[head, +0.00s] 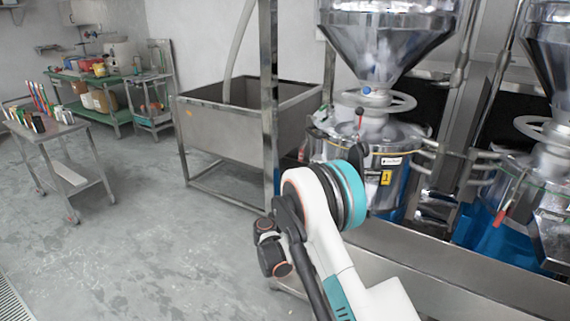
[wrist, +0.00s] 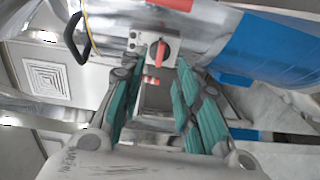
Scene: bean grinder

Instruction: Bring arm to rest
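My gripper (wrist: 157,82) is open in the wrist view, its two teal fingers apart with nothing held between them. A grey switch box with a red knob (wrist: 159,54) shows beyond the fingertips; I cannot tell whether the fingers touch it. In the head view my white and teal arm (head: 325,225) is bent in front of the grinder (head: 375,145), which has a shiny hopper (head: 388,45) and a yellow label. The gripper itself cannot be made out in the head view, where the arm hides part of the grinder.
A second grinder (head: 545,180) stands at the right. A steel ledge (head: 440,270) runs below both. A steel sink (head: 235,125) stands left of the grinder. A cart with bottles (head: 60,140) and green shelving (head: 95,90) are far left. The floor (head: 140,240) is clear.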

